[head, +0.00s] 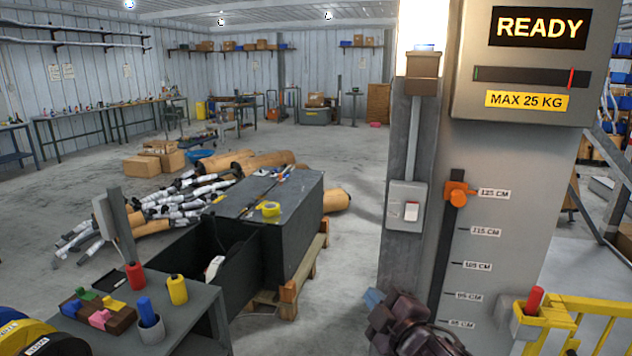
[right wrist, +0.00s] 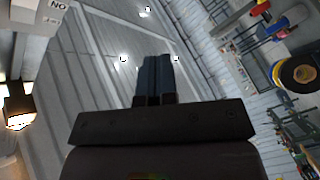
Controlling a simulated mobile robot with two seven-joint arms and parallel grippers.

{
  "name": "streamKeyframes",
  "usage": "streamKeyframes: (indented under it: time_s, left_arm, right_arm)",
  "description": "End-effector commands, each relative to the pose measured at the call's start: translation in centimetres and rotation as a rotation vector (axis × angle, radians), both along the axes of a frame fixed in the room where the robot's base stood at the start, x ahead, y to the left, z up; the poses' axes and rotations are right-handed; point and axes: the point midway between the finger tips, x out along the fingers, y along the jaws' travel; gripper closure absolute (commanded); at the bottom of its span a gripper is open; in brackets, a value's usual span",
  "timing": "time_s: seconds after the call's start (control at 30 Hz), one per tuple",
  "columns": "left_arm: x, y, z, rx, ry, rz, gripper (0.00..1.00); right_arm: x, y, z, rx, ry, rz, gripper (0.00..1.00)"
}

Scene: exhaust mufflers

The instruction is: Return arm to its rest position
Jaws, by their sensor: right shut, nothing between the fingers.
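My right arm comes in at the bottom of the head view, in front of the grey column. Its right gripper (head: 373,298) points up and to the left, with bluish fingertips just left of the column's foot. In the right wrist view the two dark fingers (right wrist: 155,80) lie side by side, shut, with nothing between them. They point toward the ceiling and touch nothing that I can see. My left gripper is in neither view.
The grey column (head: 520,165) bears a READY display (head: 540,27) and an orange slider (head: 457,194). A yellow rail (head: 600,308) stands at the right. A dark open bin (head: 205,275) and a small table (head: 185,322) with coloured items stand left. Open floor lies behind.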

Motion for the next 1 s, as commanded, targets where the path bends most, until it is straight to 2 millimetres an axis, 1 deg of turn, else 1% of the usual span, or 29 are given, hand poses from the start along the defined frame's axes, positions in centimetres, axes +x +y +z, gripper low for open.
streamKeyframes:
  time_s: [0.03,0.17,0.2,0.27,0.37,0.4,0.47,0.57,0.6,0.67,0.7,0.8,0.9,1.0]
  left_arm:
    - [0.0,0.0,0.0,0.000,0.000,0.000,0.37]
    - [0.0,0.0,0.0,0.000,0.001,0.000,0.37]
    - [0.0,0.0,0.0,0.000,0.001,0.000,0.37]
    - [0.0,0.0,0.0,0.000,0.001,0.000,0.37]
    - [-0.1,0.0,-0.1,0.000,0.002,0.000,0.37]
    - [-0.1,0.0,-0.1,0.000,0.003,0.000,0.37]
    - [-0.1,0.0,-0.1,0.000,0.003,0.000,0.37]
    - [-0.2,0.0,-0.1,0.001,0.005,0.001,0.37]
    - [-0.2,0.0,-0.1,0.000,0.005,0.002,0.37]
    - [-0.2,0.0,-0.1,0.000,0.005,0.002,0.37]
    - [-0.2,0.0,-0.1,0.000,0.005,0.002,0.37]
    - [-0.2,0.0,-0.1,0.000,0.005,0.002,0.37]
    - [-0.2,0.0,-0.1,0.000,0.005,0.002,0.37]
    - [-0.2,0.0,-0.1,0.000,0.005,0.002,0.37]
  right_arm:
    - [-0.6,-0.9,-1.8,0.107,0.056,-0.011,1.00]
    - [-2.2,-3.2,-5.5,0.352,0.165,-0.053,1.00]
    - [-2.8,-4.0,-6.6,0.418,0.195,-0.071,1.00]
    - [-3.8,-5.3,-8.5,0.504,0.235,-0.106,1.00]
    - [-5.8,-7.6,-11.8,0.619,0.295,-0.174,1.00]
    - [-6.8,-8.5,-13.1,0.656,0.317,-0.204,1.00]
    - [-8.4,-10.0,-15.1,0.696,0.349,-0.256,1.00]
    - [-11.5,-12.3,-18.7,0.744,0.408,-0.351,1.00]
    - [-12.9,-13.2,-20.1,0.757,0.434,-0.392,1.00]
    - [-15.1,-14.4,-22.1,0.772,0.469,-0.451,1.00]
    - [-16.6,-15.1,-23.3,0.778,0.490,-0.487,1.00]
    - [-20.0,-16.2,-25.6,0.788,0.538,-0.558,1.00]
    - [-22.5,-16.5,-27.1,0.793,0.577,-0.599,1.00]
    - [-24.0,-16.7,-27.9,0.791,0.600,-0.620,1.00]
